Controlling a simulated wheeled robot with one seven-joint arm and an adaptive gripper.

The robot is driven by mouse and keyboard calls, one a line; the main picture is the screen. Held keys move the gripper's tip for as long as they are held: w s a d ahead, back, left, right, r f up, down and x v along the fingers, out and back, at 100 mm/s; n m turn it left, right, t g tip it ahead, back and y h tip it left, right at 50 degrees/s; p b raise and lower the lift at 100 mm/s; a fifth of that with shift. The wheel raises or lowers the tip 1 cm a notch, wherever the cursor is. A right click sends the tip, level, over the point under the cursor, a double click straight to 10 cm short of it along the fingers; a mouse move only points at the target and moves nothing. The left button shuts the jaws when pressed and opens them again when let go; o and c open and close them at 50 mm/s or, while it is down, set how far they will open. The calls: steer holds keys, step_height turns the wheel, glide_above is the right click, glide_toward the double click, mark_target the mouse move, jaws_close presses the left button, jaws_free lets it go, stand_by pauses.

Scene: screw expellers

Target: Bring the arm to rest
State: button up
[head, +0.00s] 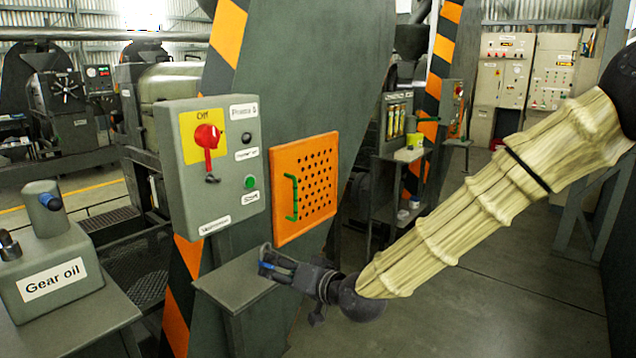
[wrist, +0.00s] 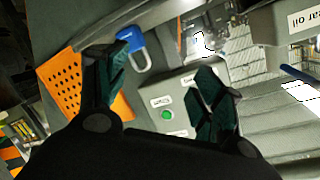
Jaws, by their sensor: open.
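My gripper (head: 277,265) is at the end of my sleeved arm (head: 480,205), which reaches in from the right. It is over or beside the small grey shelf (head: 232,282), below the control box (head: 212,165) and the orange perforated panel (head: 305,188). In the wrist view, the two dark fingers of my gripper (wrist: 158,85) are spread apart with nothing gripped between them. A blue padlock-like object (wrist: 131,48) shows beyond the left finger; I cannot tell how far off it is. The box's red switch (head: 207,140) is under the "Off" mark.
A gear oil can (head: 60,280) stands on a grey table at the lower left. A striped machine frame (head: 300,60) rises behind the box. A small stand (head: 400,180) and electrical cabinets (head: 500,80) are farther back. Open floor (head: 460,300) lies under my arm.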

steer(key=s+d+f+m+g+h, duration=0.15)
steer(key=s+d+f, duration=0.35)
steer(key=f, duration=0.6)
steer(key=s+d+f+g+h, duration=0.2)
steer(key=s+d+f, duration=0.3)
steer(key=f, duration=0.6)
steer(key=s+d+f+g+h, duration=0.2)
steer(key=s+d+f, duration=0.3)
steer(key=f, duration=0.6)
steer(key=s+d+f+g+h, duration=0.1)
steer(key=s+d+f, duration=0.3)
steer(key=s, duration=0.5)
steer(key=s+d+f+g+h+p, duration=0.1)
steer(key=s+d+f+g+h, duration=0.1)
steer(key=s+d+f, duration=0.2)
steer(key=s+d+f+g+h, duration=0.2)
steer(key=s+d+f, duration=0.2)
steer(key=s, duration=0.9)
steer(key=d, duration=0.3)
steer(key=shift+s+d+f+p, duration=0.2)
steer(key=shift+s+d+p, duration=0.1)
steer(key=shift+d+p, duration=0.1)
